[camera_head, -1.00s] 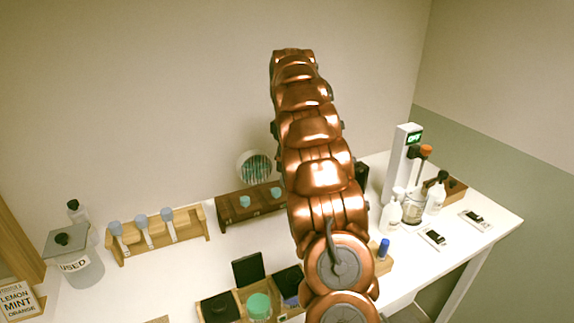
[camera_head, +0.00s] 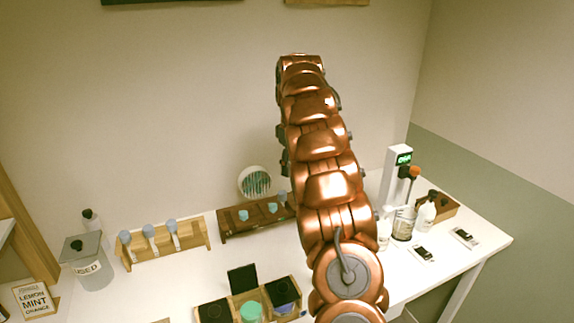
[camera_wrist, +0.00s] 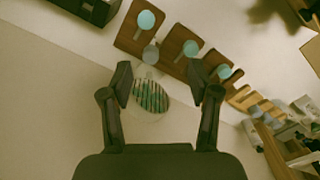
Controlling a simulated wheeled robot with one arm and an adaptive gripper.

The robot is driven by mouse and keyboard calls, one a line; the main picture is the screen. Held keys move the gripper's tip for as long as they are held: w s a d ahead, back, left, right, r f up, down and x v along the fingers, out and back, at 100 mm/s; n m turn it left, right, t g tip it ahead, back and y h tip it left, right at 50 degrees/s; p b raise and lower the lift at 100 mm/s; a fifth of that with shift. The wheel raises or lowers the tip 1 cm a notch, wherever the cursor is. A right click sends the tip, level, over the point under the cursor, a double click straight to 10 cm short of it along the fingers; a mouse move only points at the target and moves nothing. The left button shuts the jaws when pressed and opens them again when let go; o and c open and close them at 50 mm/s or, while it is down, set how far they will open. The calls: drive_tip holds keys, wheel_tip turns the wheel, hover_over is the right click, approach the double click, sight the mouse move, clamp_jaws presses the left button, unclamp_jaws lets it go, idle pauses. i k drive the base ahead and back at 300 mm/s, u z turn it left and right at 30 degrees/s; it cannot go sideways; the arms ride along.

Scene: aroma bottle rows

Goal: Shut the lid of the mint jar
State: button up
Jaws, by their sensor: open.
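A light wooden tray (camera_head: 266,297) near the front of the table holds several jars with black square lids. The middle one, with a teal-green top or content (camera_head: 250,311), has its black lid (camera_head: 242,279) standing upright behind it. The left (camera_head: 214,311) and right (camera_head: 283,291) lids lie flat. I cannot read any label on these jars. The tray of jars is not clear in that view. In the head view my arm hides the gripper.
A pale rack (camera_head: 190,243) and a jar marked USED (camera_head: 92,270) stand left. Bottles (camera_head: 427,213) and a display stand (camera_head: 396,178) stand right.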

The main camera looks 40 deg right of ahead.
sight(243, 279)
drive_tip(key=u, duration=0.2)
drive_tip(key=k, duration=1)
drive_tip(key=u, duration=0.25)
